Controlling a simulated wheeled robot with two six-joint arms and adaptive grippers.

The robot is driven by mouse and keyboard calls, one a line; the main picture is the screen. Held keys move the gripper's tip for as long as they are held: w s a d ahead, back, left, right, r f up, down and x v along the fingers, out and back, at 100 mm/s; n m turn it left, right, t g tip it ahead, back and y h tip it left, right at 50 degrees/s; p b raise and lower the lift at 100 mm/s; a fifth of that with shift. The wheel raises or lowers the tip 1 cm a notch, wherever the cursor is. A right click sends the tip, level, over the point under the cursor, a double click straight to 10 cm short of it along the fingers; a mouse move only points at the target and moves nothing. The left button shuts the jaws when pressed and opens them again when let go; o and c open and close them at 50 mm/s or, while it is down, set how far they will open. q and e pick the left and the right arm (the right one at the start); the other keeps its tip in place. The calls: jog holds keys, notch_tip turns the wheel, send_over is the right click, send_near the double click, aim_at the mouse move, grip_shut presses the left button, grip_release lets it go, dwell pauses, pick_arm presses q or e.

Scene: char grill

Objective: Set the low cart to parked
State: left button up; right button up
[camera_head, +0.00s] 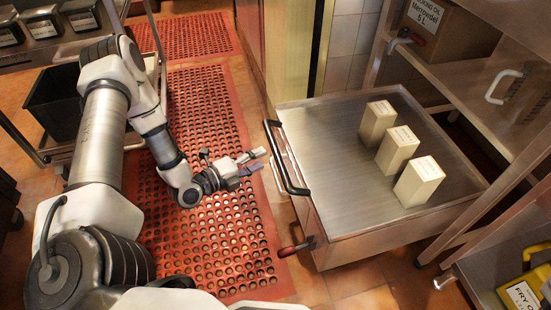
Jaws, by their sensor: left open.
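The low cart (345,150) is a steel box-like cart with a flat top, standing at the right of the middle. A black bar handle (286,158) runs along its left side. A red-tipped lever (296,248) sticks out at its near left corner, low down. Three cream cartons (397,150) stand upright on its top. My left gripper (256,161) is open and empty, just left of the handle and apart from it, above the red mat. My right gripper is not in view. The cart's wheels are hidden.
A perforated red mat (215,235) covers the floor left of the cart. A steel shelf rack (480,95) stands close on the cart's right, with a cardboard oil box (435,28) on it. A yellow container (527,290) is at the lower right. A black bin (54,105) stands at the left.

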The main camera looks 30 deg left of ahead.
aim_at(276, 152)
pick_arm(q)
jog(key=b+x, duration=0.3)
jog(key=x, duration=0.3)
jog(key=shift+d+f, duration=0.1)
jog(key=shift+f, duration=0.1)
jog(key=shift+w+d+r, duration=0.1)
jog(key=shift+w+r, duration=0.05)
jog(key=shift+w, duration=0.2)
grip_shut()
